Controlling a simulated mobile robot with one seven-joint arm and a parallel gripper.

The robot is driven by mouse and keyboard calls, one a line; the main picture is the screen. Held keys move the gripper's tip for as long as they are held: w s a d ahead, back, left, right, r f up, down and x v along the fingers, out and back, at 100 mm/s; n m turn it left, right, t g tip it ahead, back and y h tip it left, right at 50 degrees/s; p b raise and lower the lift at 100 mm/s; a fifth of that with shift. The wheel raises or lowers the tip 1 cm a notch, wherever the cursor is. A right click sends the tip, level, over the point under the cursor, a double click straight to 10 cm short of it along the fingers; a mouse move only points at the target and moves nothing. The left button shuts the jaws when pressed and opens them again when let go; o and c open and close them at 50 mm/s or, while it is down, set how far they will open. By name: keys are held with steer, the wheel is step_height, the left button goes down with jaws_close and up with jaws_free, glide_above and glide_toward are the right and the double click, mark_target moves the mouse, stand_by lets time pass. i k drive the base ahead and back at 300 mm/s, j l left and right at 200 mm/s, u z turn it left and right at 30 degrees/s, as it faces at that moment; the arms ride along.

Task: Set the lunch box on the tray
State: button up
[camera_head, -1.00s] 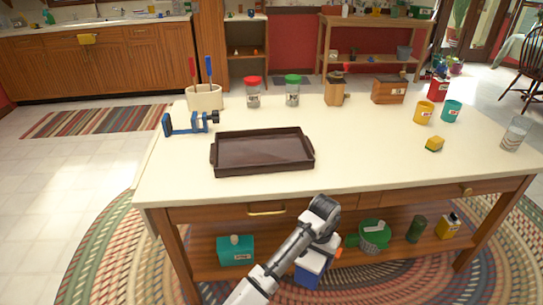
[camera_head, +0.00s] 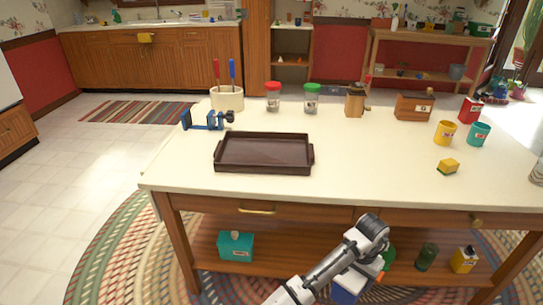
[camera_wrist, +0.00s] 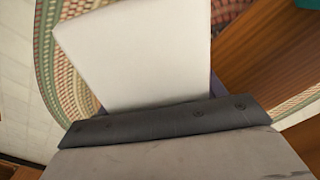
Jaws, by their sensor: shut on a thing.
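The dark brown tray (camera_head: 264,170) lies flat and empty on the cream top of the island table. The lunch box (camera_head: 346,287) looks blue with a white face and shows low in the head view, partly hidden by my arm. In the wrist view its broad white face (camera_wrist: 140,55) fills the upper middle, with a blue edge at its right. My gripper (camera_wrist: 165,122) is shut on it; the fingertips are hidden. The lunch box is held in front of the table, below the level of its top.
The tabletop (camera_head: 370,170) is clear right of the tray. The table's front edge and drawers lie between the lunch box and the tray.

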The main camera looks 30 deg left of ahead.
mark_target(260, 154)
steer(key=l+u, duration=0.15)
steer(key=u, duration=0.25)
steer(key=l+u, duration=0.2)
steer(key=u, duration=0.2)
